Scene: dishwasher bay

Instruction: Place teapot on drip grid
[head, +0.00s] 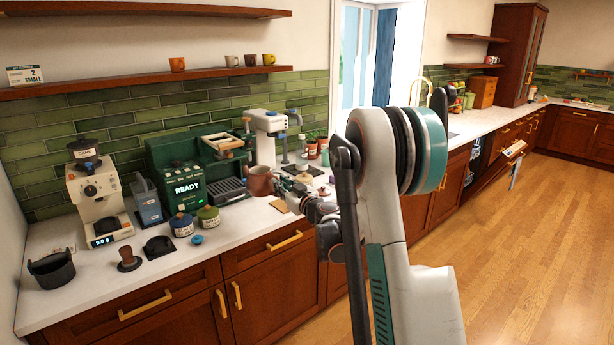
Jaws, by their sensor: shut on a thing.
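A reddish-brown teapot (260,181) is at the middle of the counter, just right of the green machine. My gripper (283,186) is at its right side, shut on it. The hold itself is small and partly hidden by the fingers. A dark slatted drip grid (229,189) shows at the front of the green machine (186,184) with the READY display, left of the teapot. I cannot tell whether the teapot touches the counter or hangs just above it.
Blue-grey and green lidded jars (208,217) stand in front of the green machine. A white machine (266,135) stands behind the teapot. A grinder (99,205), a tamper (128,260) and a black bin (53,269) are at left. The counter's front edge (215,252) is mostly clear.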

